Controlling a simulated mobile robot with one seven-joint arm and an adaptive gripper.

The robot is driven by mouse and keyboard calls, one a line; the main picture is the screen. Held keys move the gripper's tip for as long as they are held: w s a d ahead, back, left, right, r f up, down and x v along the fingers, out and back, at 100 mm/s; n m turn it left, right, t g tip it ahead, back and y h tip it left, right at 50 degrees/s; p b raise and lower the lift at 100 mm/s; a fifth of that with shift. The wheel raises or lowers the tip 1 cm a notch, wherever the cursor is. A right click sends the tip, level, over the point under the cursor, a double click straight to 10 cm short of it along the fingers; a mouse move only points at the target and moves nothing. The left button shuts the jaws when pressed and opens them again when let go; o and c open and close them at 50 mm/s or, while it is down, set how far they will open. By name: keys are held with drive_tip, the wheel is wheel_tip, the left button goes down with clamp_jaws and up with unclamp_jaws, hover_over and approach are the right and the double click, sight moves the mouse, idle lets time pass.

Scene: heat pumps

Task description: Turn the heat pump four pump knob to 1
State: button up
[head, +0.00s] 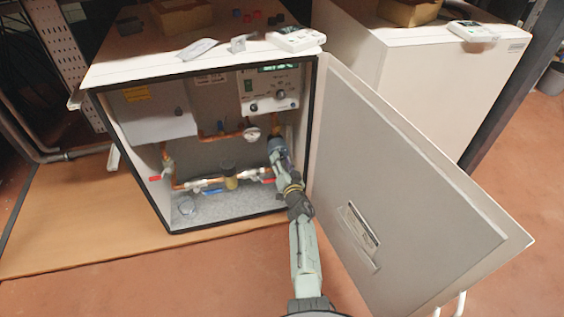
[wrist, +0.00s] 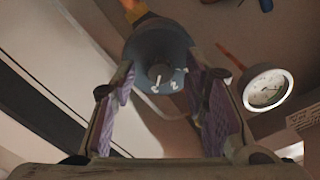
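The blue-grey pump knob (wrist: 157,50) is in the upper middle of the wrist view. Pale figures are on its face; one looks like a 2, and the others are hard to read. My gripper (wrist: 162,74) is open, with its purple-padded fingers to the left and right of the knob's near end. I cannot tell whether either finger touches it. In the head view my gripper (head: 284,166) is inside the open white cabinet (head: 205,55), at its right side below the control panel. The arm and gripper largely hide the knob there.
The cabinet door (head: 400,170) stands open to the right of my arm. A pressure gauge (head: 251,133) sits left of my gripper in the head view, and a gauge (wrist: 268,89) is right of the fingers in the wrist view. Copper pipes and red-handled valves (head: 267,180) are close by.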

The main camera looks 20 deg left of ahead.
clamp_jaws()
drive_tip(key=shift+n, duration=0.3)
idle(0.3)
drive_tip(key=shift+n+b, duration=1.15)
drive_tip(key=shift+n, duration=7.45)
drive_tip(key=shift+o, duration=0.3)
unclamp_jaws()
